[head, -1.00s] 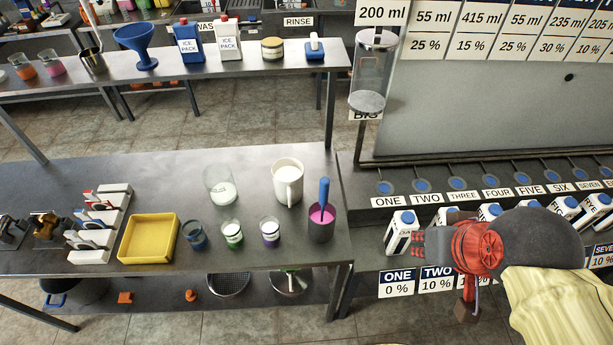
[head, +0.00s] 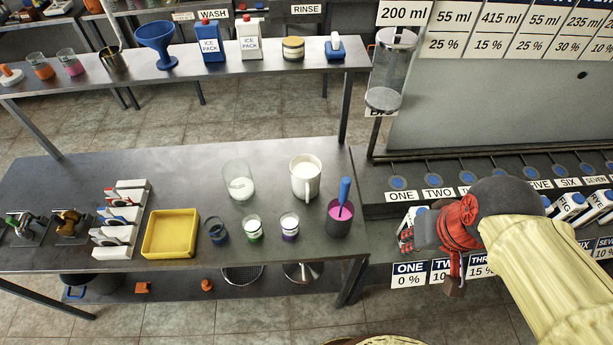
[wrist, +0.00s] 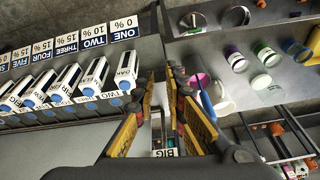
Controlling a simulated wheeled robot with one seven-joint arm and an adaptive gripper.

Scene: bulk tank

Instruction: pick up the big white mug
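The big white mug (head: 305,180) stands upright on the steel table, its handle facing the front. It looks white inside. In the wrist view a white mug (wrist: 222,98) shows right of my fingers, partly behind the blue-handled tool. My gripper (wrist: 160,82) is open, with a gap between its two yellow-and-black fingers and nothing held. In the head view my gripper (head: 407,238) is right of the table, in front of the row of cartons, well apart from the mug. Its fingertips are hard to make out there.
A magenta-filled cup (head: 339,218) with a blue-handled tool stands between the mug and my gripper. A glass beaker (head: 238,180) is left of the mug. Small jars and a yellow tray (head: 171,233) lie further left. A clear cylinder (head: 388,70) hangs behind, to the right.

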